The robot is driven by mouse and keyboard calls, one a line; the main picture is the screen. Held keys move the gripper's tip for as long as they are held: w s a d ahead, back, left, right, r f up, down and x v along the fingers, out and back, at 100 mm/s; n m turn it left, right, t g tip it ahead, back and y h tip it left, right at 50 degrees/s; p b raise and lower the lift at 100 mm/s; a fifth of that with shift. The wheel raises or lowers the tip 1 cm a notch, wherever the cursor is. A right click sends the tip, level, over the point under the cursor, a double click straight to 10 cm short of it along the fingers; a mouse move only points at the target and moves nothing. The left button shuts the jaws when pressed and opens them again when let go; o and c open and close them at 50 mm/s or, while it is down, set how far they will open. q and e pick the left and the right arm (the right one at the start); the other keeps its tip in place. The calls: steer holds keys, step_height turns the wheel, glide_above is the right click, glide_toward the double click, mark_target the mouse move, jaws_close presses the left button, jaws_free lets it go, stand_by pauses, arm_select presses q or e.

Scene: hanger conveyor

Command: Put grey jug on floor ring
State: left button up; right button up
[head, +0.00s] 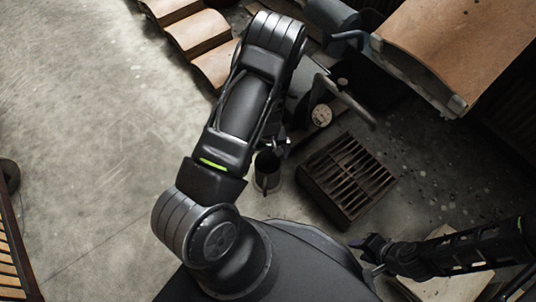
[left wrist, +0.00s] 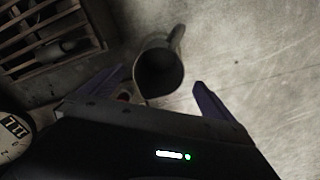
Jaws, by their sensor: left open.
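The grey jug (head: 266,172) stands on the concrete floor in the head view, partly behind my left arm. In the left wrist view the jug (left wrist: 160,76) shows its dark open mouth, with its handle toward the upper right. My left gripper (head: 272,146) is just above the jug in the head view, mostly hidden by its own wrist. In the left wrist view its two fingers (left wrist: 160,82) are spread, with the jug between and beyond their tips; nothing is visibly held. My right gripper (head: 368,250) is at the lower right, away from the jug. I cannot make out a floor ring.
A rusty slatted grate box (head: 347,181) stands right of the jug; it also shows in the left wrist view (left wrist: 45,40). A round pale dial (head: 321,115) is above it. Brown-topped machinery (head: 455,45) fills the upper right. Open floor (head: 95,130) lies at left.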

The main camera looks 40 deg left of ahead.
stand_by(0.3)
arm_select(q)
steer(key=s+d+r+m+h, duration=0.1)
steer(key=s+d+m, duration=0.1)
steer(key=s+d, duration=0.2)
steer(key=s+d+r+m+t+h, duration=0.1)
steer(key=s+d, duration=0.3)
steer(key=d, duration=0.7)
steer(key=s+d+r+m+h, duration=0.1)
steer(key=s+d+r+m, duration=0.1)
steer(key=d, duration=0.5)
steer(key=shift+s+d+r+m+h, duration=0.25)
steer(key=shift+s+d+m+h, duration=0.15)
steer(key=shift+s+m, duration=0.4)
